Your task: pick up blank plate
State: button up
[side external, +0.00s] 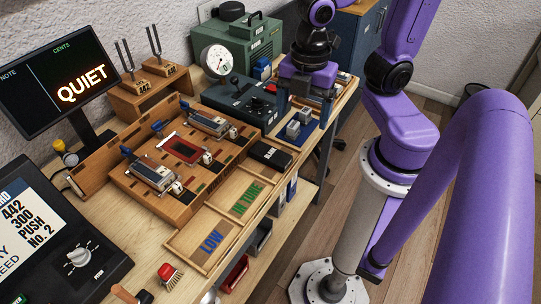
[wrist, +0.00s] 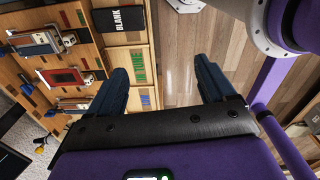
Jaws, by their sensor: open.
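The blank plate is a flat black plate (side external: 271,155) lying in a wooden compartment at the right end of the bench board. In the wrist view the black plate, lettered BLANK (wrist: 118,19), is near the top edge, above and left of my left finger. My gripper (side external: 304,104) is open and empty, above the blue tray area and to the upper right of the plate in the side view.
A wooden board (side external: 180,155) with metal action parts sits left of the plate. A dark gauge box (side external: 245,103) stands behind.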

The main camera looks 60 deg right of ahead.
jog(key=w+d+f+n, duration=0.1)
jog(key=w+d+n, duration=0.1)
jog(key=w+n, duration=0.95)
jog(key=n, duration=0.5)
send_over(269, 153)
notch_tip(269, 153, down, 13)
jog(key=shift+w+r, duration=0.15)
jog(key=shift+r, duration=0.05)
jog(key=shift+s+d+f, duration=0.1)
jog(key=shift+f, duration=0.7)
jog(key=shift+s+d+f, duration=0.1)
jog(key=shift+f, duration=0.65)
jog(key=shift+a+f, duration=0.1)
jog(key=shift+f, duration=0.9)
jog(key=c, duration=1.2)
jog(key=shift+c, duration=0.2)
jog(key=shift+r, duration=0.1)
